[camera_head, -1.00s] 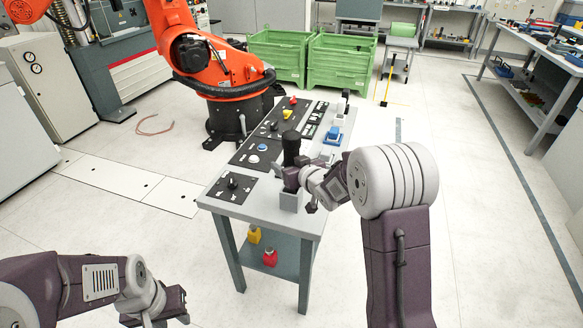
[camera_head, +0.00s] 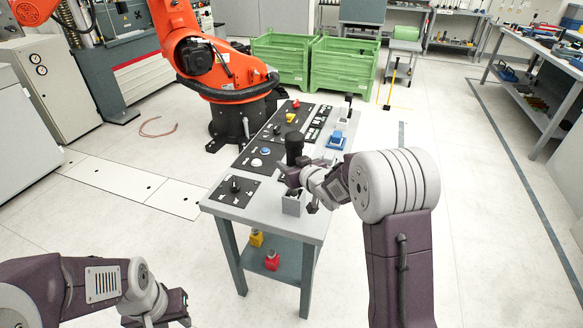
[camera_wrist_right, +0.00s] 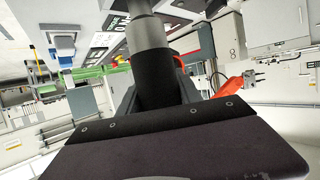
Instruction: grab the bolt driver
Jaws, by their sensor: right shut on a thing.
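The bolt driver (camera_head: 294,148) is a dark, upright cylinder above the front right part of the grey table. My right gripper (camera_head: 291,180) is shut on its lower part. In the right wrist view the driver (camera_wrist_right: 152,55) stands between the fingers, with a dark grip and a lighter grey section. A grey square holder (camera_head: 293,204) stands directly below the gripper. I cannot tell whether the driver's lower end is inside it. My left gripper (camera_head: 165,308) is low at the lower left, away from the table, and its jaws are not clear.
The table (camera_head: 226,208) carries black control panels (camera_head: 232,189) with buttons and, farther back, a blue-topped piece (camera_head: 337,139). An orange robot arm (camera_head: 205,60) stands behind it at the left. Green bins (camera_head: 341,65) are at the back.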

